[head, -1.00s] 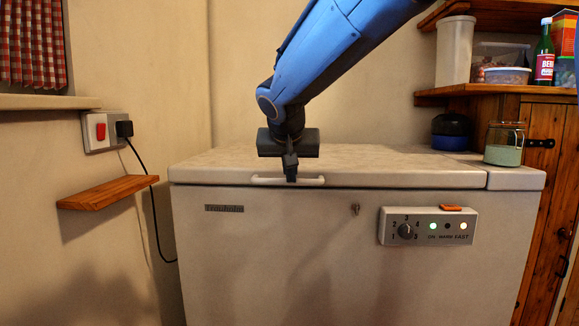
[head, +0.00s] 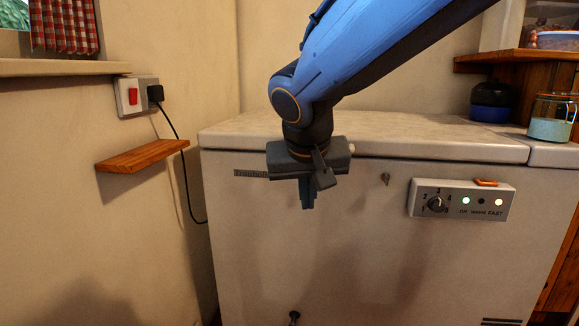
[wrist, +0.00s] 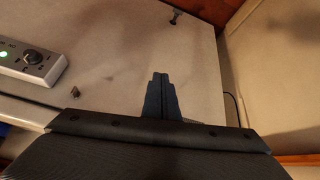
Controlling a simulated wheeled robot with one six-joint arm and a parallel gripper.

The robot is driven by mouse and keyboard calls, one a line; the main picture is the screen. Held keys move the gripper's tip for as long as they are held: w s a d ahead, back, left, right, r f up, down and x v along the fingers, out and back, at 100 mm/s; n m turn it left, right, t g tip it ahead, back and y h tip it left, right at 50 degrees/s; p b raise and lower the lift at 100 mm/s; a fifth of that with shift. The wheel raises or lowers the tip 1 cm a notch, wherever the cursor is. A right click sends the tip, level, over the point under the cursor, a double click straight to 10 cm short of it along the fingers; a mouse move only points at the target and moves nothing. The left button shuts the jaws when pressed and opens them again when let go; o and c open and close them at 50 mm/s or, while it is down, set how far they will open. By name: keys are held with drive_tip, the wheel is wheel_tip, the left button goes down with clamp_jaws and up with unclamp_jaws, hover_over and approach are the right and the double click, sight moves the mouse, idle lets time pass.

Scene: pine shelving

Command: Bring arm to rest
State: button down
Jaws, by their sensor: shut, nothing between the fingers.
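My blue arm reaches in from the upper right in the head view. My gripper (head: 307,200) points down in front of the chest freezer (head: 330,270), just below its lid edge. In the wrist view my gripper (wrist: 160,78) shows its fingers together with nothing between them, against the pale freezer front (wrist: 125,60). The freezer lid (head: 400,135) is down. The lid's white handle is hidden behind my gripper and wrist.
A small wooden shelf (head: 142,155) and a socket with a black plug (head: 155,93) are on the left wall. A control panel (head: 462,200) sits on the freezer front. A glass jar (head: 551,120) and a dark blue container (head: 491,102) stand at the right.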

drive_tip(key=s+a+f+n+g+y, duration=0.1)
drive_tip(key=s+a+f+n+g, duration=0.15)
drive_tip(key=s+f, duration=0.75)
drive_tip(key=s+a+f+n+g, duration=0.1)
drive_tip(key=s+f+n+g, duration=0.25)
drive_tip(key=s+f, duration=0.55)
drive_tip(key=s+d+r+m+p, duration=0.1)
drive_tip(key=d+r+m+p, duration=0.2)
drive_tip(key=d+r+p, duration=0.5)
drive_tip(key=s+d+r+m+p, duration=0.1)
drive_tip(key=d+r+m+p, duration=0.2)
drive_tip(key=d+r+p, duration=0.6)
wheel_tip(320, 180, up, 7)
drive_tip(key=p, duration=0.8)
drive_tip(key=shift+s+d+g, duration=0.3)
drive_tip(key=shift+s, duration=0.1)
